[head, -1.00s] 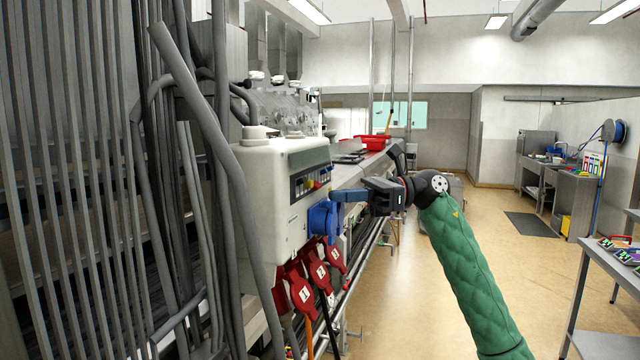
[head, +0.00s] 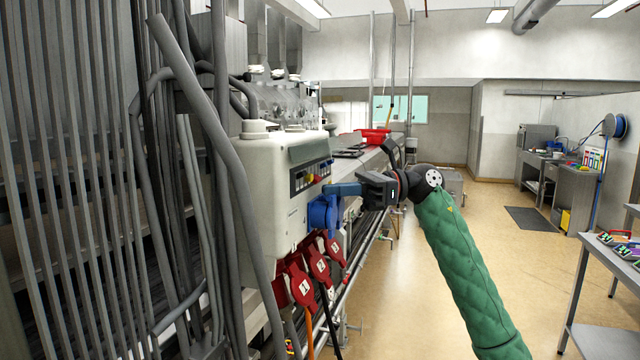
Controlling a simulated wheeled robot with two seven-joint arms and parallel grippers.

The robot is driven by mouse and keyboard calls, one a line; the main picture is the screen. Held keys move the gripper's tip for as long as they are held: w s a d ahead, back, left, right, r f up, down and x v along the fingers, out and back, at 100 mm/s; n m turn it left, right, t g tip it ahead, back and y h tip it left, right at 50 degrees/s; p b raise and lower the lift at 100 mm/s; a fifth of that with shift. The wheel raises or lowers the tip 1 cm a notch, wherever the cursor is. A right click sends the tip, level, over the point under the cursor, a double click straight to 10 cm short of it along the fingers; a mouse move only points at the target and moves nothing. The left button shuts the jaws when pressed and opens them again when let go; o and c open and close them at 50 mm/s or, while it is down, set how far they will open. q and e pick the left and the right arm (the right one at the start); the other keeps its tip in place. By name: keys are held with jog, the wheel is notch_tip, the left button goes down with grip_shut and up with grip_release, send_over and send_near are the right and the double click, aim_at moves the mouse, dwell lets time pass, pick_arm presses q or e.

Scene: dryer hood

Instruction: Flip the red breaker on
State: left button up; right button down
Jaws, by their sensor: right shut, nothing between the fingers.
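The breaker box (head: 275,185) is a pale grey housing at the centre left. Its front has a row of small breakers, and a small red one (head: 317,178) shows near the row's right part. It is too small to tell how its lever stands. My right gripper (head: 328,189) is shut and empty, with its blue fingers pointing left at the box front. The fingertips are just below and right of the breaker row. I cannot tell whether they touch it. My left gripper is not in view.
A blue socket (head: 323,214) sits right under my right fingers. Several red plugs (head: 300,285) with cables hang below the box. Grey pipes (head: 215,150) stand close on the left. Floor to the right is open, with a table (head: 610,270) at the far right.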

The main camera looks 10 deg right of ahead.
jog(key=shift+a, duration=0.9)
jog(key=shift+d+b, duration=0.15)
jog(key=shift+b, duration=0.45)
jog(key=shift+r, duration=1.1)
jog(key=shift+d, duration=0.1)
jog(key=shift+d+f+b, duration=0.15)
jog(key=shift+d+b, duration=0.15)
jog(key=shift+d, duration=0.15)
jog(key=d+b, duration=0.2)
jog(key=d, duration=0.4)
jog(key=shift+f+b, duration=0.15)
jog(key=shift+b, duration=0.25)
